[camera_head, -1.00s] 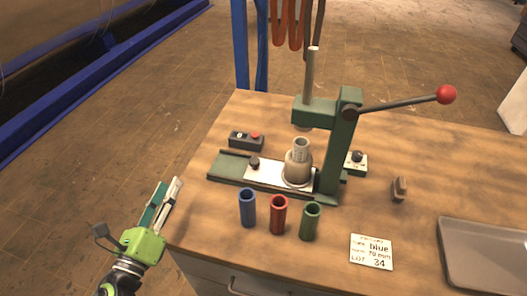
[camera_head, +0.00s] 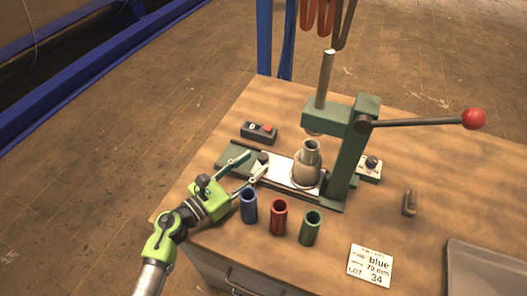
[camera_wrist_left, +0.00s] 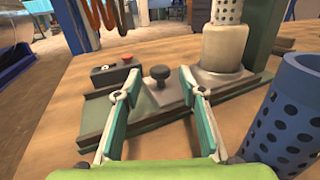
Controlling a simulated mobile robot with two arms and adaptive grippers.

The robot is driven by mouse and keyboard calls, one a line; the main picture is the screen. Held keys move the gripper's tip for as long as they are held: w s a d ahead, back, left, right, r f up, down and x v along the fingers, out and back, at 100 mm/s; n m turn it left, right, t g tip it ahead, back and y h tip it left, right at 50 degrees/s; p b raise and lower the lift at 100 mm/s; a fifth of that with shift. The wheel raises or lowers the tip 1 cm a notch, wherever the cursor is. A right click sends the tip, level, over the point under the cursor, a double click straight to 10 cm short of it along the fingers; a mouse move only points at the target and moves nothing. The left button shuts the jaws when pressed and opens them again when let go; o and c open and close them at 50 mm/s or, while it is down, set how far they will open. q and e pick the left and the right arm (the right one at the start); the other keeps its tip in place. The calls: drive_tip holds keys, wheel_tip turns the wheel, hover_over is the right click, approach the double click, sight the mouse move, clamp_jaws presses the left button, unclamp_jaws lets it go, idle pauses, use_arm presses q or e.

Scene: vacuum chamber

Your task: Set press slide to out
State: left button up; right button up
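The green press (camera_head: 352,150) stands on the bench. A beige holder with a perforated sleeve (camera_head: 308,160) sits on the plate below the ram. My left gripper (camera_head: 256,163) is open, its fingertips close to the knob. My right gripper is not in view.
Blue (camera_head: 248,205), red (camera_head: 279,216) and green (camera_head: 311,227) tubes stand in front of the press, the blue one close beside my left gripper. A control box (camera_head: 259,132) lies behind the rail. A label card (camera_head: 371,265) and grey tray (camera_head: 490,275) are at right.

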sight(259, 159)
use_arm(q)
drive_tip(key=x, duration=0.4)
drive_tip(key=shift+w+d+p, duration=0.3)
drive_tip(key=shift+a, duration=0.1)
clamp_jaws()
